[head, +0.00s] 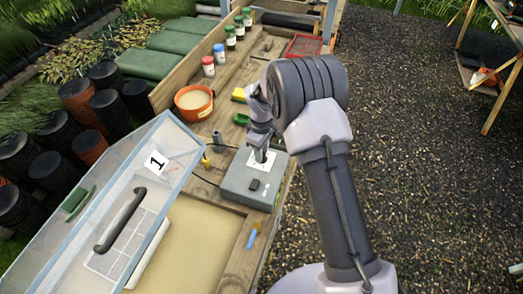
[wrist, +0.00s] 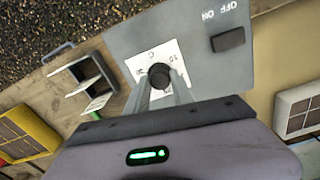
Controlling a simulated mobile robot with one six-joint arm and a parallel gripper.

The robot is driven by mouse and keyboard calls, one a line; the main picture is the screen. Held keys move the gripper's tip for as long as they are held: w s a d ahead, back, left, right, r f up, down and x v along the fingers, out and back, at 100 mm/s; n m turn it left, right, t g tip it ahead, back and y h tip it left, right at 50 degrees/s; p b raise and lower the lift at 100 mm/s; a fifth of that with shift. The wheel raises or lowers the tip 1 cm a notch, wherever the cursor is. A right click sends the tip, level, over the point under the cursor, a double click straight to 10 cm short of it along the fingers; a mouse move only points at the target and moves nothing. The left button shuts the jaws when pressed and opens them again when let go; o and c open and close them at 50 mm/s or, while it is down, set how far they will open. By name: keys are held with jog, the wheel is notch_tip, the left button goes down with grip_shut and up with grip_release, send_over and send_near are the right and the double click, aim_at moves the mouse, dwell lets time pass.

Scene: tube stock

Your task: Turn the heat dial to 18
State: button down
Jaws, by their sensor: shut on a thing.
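The heat dial is a round black knob (wrist: 160,75) on a white printed scale (wrist: 138,64) on top of a grey control box (wrist: 125,38). My gripper (wrist: 161,82) is shut on the knob, with one finger on each side of it. The scale's marks are small and partly covered by the fingers, so I cannot read the dial's setting. In the head view the grey control box (head: 238,186) sits on the bench's right edge, and my gripper (head: 261,155) points down onto its white scale (head: 266,162). The knob is hidden there.
A rocker switch (wrist: 228,40) marked ON and OFF is on the box. A clear-lidded case (head: 150,185) labelled 1 stands left of it. An orange pot (head: 194,112), lidded bottles and a red tray (head: 303,46) are farther back. Gravel lies open to the right.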

jog(key=shift+n, duration=0.4)
jog(key=c, duration=1.1)
grip_release()
notch_tip(320, 180, up, 18)
jog(key=p, duration=0.3)
jog(key=shift+f, duration=0.25)
